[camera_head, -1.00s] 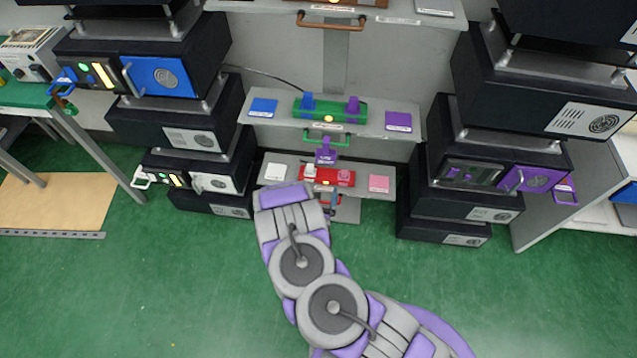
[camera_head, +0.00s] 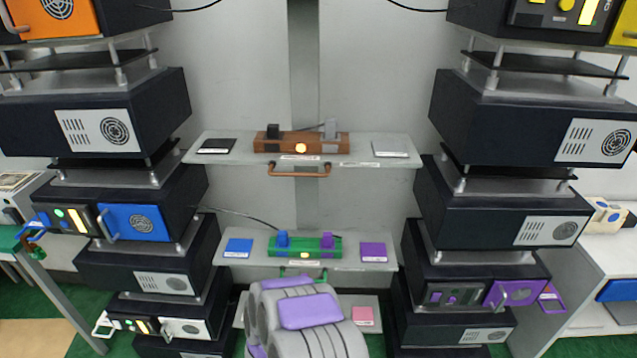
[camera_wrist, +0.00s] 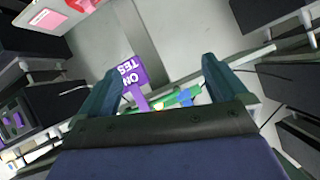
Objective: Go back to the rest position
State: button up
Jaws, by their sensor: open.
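My gripper (camera_wrist: 160,90) shows in the wrist view with its two dark fingers spread wide and nothing held. A purple tab with white lettering (camera_wrist: 132,74) shows between the fingers, apart from them as far as I can tell. Behind it is part of the green lever fixture (camera_wrist: 180,99). In the head view my grey and purple arm rises at the bottom middle, and its gripper is hidden. The green fixture (camera_head: 305,246) with a blue and a purple lever sits on the middle shelf (camera_head: 345,263), above and behind my arm.
A brown fixture (camera_head: 300,142) with a black and a grey lever sits on the upper shelf (camera_head: 225,157). Stacks of dark boxes stand left (camera_head: 95,115) and right (camera_head: 535,130).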

jog(key=s+d+r+n+g+y, duration=0.2)
jog(key=s+r+g, duration=0.2)
jog(key=r, duration=0.6)
jog(key=s+d+r+n+g+y, duration=0.1)
jog(key=s+d+r+g+y, duration=0.2)
jog(key=r, duration=0.8)
jog(key=s+d+r+g+h, duration=0.2)
jog(key=s+d+r, duration=0.2)
jog(key=s+d, duration=0.3)
jog(key=s+d+r+g+h, duration=0.2)
jog(key=s+d+r, duration=0.2)
jog(key=s+d, duration=0.3)
jog(key=s+d+r+g+h, duration=0.1)
jog(key=s+d+r, duration=0.3)
jog(key=s+d, duration=0.4)
jog(key=s+g, duration=0.1)
jog(key=s, duration=0.6)
jog(key=shift+s+g+h, duration=0.3)
jog(key=shift+g+h, duration=0.1)
